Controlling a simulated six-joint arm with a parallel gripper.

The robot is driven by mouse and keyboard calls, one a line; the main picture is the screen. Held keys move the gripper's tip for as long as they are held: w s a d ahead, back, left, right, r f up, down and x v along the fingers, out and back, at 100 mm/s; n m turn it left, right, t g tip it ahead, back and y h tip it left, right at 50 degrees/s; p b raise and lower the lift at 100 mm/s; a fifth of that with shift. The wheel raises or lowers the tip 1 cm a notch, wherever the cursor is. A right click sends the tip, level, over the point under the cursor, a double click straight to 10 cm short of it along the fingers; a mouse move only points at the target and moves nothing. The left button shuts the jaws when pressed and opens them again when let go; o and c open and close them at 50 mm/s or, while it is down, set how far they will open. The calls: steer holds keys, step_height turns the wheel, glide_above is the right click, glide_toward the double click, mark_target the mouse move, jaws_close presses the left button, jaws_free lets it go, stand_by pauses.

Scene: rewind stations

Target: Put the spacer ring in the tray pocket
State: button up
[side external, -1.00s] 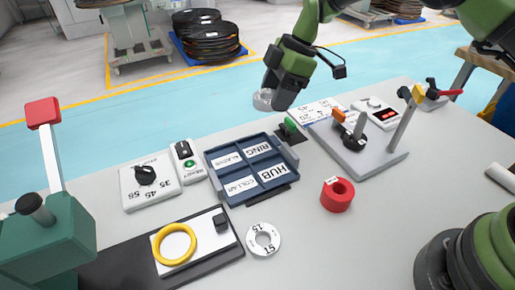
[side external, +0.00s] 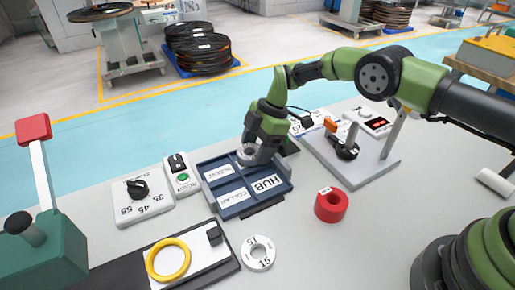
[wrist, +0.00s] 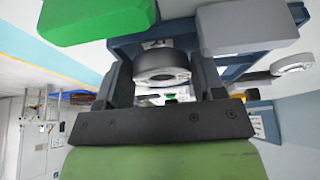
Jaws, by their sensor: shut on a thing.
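A grey spacer ring (side external: 246,155) is held between the fingers of my gripper (side external: 256,157) in the side external view. The grey ring (wrist: 162,68) also shows between both fingers in the wrist view. My gripper is shut on it, over the back right part of the blue tray (side external: 236,211). The tray has labelled pockets; the HUB and COLLAR labels show at the front. The pocket behind HUB is mostly hidden by my gripper and the ring. I cannot tell whether the ring touches the pocket floor.
A red ring (side external: 331,206) stands right of the tray. A white numbered disc (side external: 258,253) lies in front. A yellow ring (side external: 168,259) lies on a white plate at front left. A dial box (side external: 140,198) is left of the tray. A grey fixture with a post (side external: 391,133) stands at right.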

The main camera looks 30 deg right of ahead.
steer(key=shift+s+f, duration=0.2)
steer(key=shift+f, duration=1)
steer(key=o, duration=0.8)
steer(key=shift+o, duration=0.4)
steer(key=shift+r, duration=0.55)
steer(key=shift+o, duration=0.4)
steer(key=v, duration=1.2)
steer(key=shift+r, duration=0.35)
